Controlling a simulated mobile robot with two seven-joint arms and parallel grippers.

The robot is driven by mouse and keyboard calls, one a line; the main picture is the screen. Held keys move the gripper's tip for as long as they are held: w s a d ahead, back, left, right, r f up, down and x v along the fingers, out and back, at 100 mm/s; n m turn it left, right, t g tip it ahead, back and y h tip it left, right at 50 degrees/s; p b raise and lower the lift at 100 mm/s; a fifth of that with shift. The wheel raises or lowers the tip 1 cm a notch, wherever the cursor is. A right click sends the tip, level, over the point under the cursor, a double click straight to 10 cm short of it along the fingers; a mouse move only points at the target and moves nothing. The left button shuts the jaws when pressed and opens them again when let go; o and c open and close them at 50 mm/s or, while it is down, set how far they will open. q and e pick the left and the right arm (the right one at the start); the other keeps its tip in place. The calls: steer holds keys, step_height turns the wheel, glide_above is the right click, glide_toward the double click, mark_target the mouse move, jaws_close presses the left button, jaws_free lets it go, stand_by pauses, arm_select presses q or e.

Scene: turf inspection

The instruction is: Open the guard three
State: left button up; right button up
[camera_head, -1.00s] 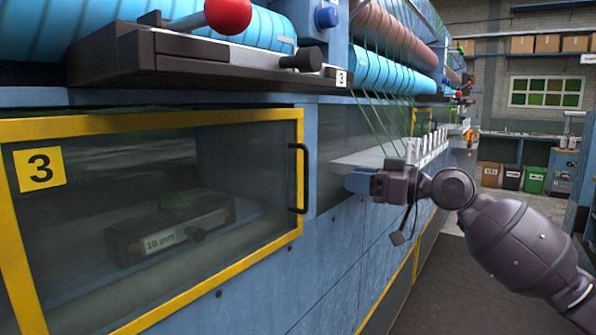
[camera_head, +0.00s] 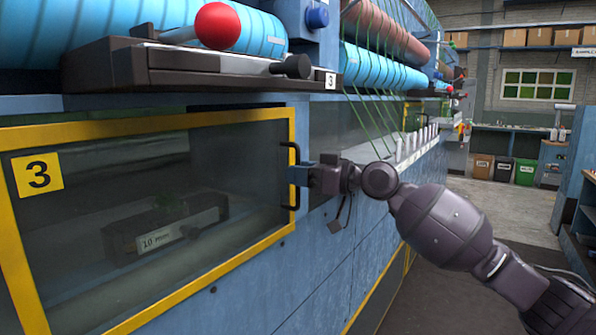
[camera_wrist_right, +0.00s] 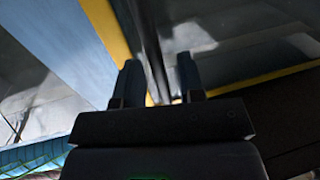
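Guard three (camera_head: 150,122) is a dark see-through panel in a yellow frame, marked with a yellow "3" label (camera_head: 38,174). It looks closed, flush with the blue machine front. Its black vertical bar handle (camera_head: 291,152) is on the right edge of the frame. My right gripper (camera_head: 299,174) is at the handle, covering its middle. In the right wrist view the two dark fingers (camera_wrist_right: 158,82) are spread apart, with the dark handle bar (camera_wrist_right: 152,38) running between them. Contact with the bar cannot be told. My left gripper is not in view.
A ledge (camera_head: 190,72) with a red ball knob (camera_head: 217,26) and a black knob juts out above the guard. A block labelled "10 mm" (camera_head: 165,236) sits behind the panel. Green threads and white pegs are to the right. The floor at right is clear.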

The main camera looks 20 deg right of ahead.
steer(key=shift+w+a, duration=0.2)
steer(key=shift+c, duration=0.5)
jaws_close()
steer(key=shift+s, duration=0.1)
